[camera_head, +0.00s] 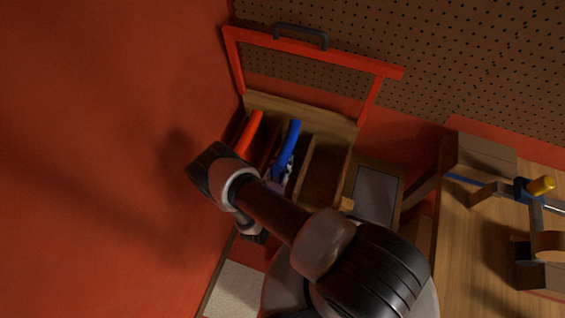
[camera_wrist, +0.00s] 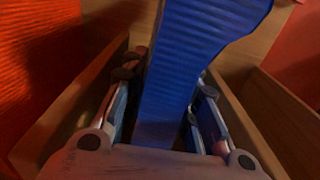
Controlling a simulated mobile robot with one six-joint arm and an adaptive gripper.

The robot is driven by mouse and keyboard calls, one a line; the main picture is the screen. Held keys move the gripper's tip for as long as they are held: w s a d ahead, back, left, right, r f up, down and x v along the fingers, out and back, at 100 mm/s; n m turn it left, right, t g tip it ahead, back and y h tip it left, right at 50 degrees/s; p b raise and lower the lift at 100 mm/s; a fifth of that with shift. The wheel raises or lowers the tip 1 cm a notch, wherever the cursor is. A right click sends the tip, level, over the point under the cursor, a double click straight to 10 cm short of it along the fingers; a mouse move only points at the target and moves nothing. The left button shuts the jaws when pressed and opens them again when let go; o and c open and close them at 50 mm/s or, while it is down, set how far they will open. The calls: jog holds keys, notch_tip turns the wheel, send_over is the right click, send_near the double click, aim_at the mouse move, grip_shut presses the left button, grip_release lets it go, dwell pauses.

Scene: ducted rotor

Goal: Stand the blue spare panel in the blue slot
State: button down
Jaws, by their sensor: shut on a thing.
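The blue spare panel (camera_head: 289,144) stands roughly upright over the wooden box. In the wrist view the blue panel (camera_wrist: 195,50) runs between the two fingers of my gripper (camera_wrist: 165,95), which is shut on it. In the head view my gripper (camera_head: 284,172) is mostly hidden behind my wrist. Wooden dividers show on both sides of the panel in the wrist view, so it is in or just above a compartment. Its lower edge is hidden, and I cannot tell whether it touches the bottom. No blue marking of a slot is visible.
An orange panel (camera_head: 248,133) stands in the compartment to the left. An empty compartment (camera_head: 322,170) lies to the right. A red frame with a dark handle (camera_head: 300,36) rises behind the box (camera_head: 300,113). A red wall is close on the left; a workbench (camera_head: 475,250) is right.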

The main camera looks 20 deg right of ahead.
jog(key=shift+f, duration=0.15)
jog(key=c, duration=1.2)
grip_release()
jog(key=shift+c, duration=0.2)
jog(key=p+v, duration=0.1)
jog(key=v, duration=1.1)
jog(key=shift+p, duration=0.35)
